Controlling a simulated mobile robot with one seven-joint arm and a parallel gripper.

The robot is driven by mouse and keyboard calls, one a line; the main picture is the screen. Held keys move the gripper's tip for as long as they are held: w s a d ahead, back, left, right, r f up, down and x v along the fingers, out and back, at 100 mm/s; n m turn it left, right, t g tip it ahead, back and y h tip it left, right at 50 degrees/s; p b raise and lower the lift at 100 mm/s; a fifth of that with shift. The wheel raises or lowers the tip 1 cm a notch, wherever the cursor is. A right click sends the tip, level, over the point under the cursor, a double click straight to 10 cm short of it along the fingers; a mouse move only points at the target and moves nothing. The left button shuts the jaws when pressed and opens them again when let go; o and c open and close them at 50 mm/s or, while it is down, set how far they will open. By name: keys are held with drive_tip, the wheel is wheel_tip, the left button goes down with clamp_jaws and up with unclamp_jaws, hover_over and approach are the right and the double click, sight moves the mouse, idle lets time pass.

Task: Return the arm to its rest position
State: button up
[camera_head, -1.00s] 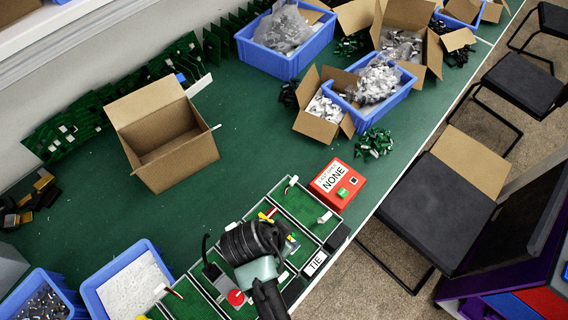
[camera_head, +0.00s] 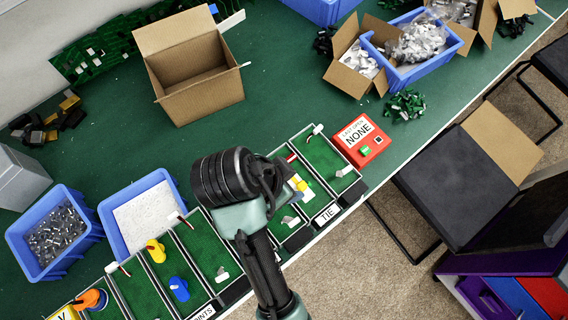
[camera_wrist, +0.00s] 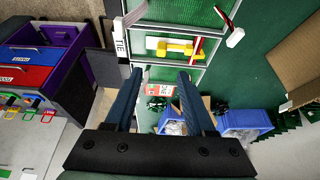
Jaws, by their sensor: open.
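My arm (camera_head: 255,230) reaches up from the bottom middle of the head view, its dark round wrist part above the row of green-floored trays. The gripper's fingers are hidden behind the arm there. In the wrist view my gripper (camera_wrist: 160,88) shows two dark blue fingers wide apart with nothing between them. Beyond them are the trays, one holding a yellow piece (camera_wrist: 174,48). The red box labelled NONE (camera_head: 361,140) stands at the right end of the trays; it also shows between the fingers in the wrist view.
An open cardboard box (camera_head: 205,100) stands on the green table (camera_head: 290,75). Blue bins (camera_head: 17,240) sit at the left. Yellow (camera_head: 155,252), blue (camera_head: 179,289) and orange (camera_head: 93,299) pieces lie in the trays. A black stool (camera_head: 450,190) stands right of the table.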

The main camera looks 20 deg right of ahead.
drive_tip(key=shift+v, duration=1.1)
